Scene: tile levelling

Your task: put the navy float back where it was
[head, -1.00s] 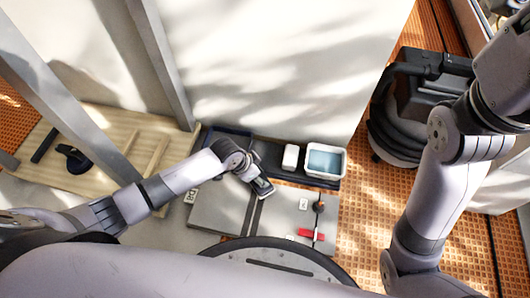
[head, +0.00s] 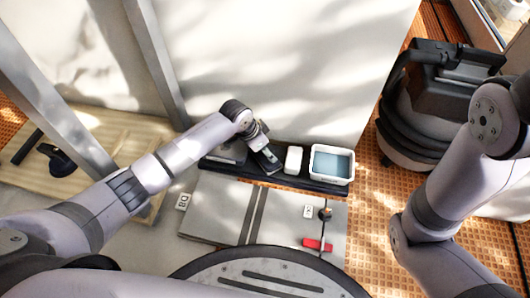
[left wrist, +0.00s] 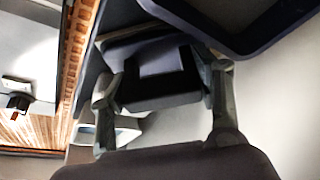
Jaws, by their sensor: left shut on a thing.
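My left gripper (head: 264,155) is over the dark tray at the foot of the wall. It is shut on a dark block that appears to be the navy float (left wrist: 157,85), which shows between the two fingers in the left wrist view. Its lower side and whether it touches the tray cannot be told. The long dark tray (head: 325,186) holds a white block (head: 293,160) and a white tub (head: 331,178) of bluish water to the right of my gripper. My right gripper is out of view.
Grey tiles (head: 215,208) with dark joints lie in front of the tray. A red piece (head: 317,244) lies on the right tile. A black vacuum-like machine (head: 440,90) stands at right. A wooden board with a dark tool (head: 60,160) lies at left.

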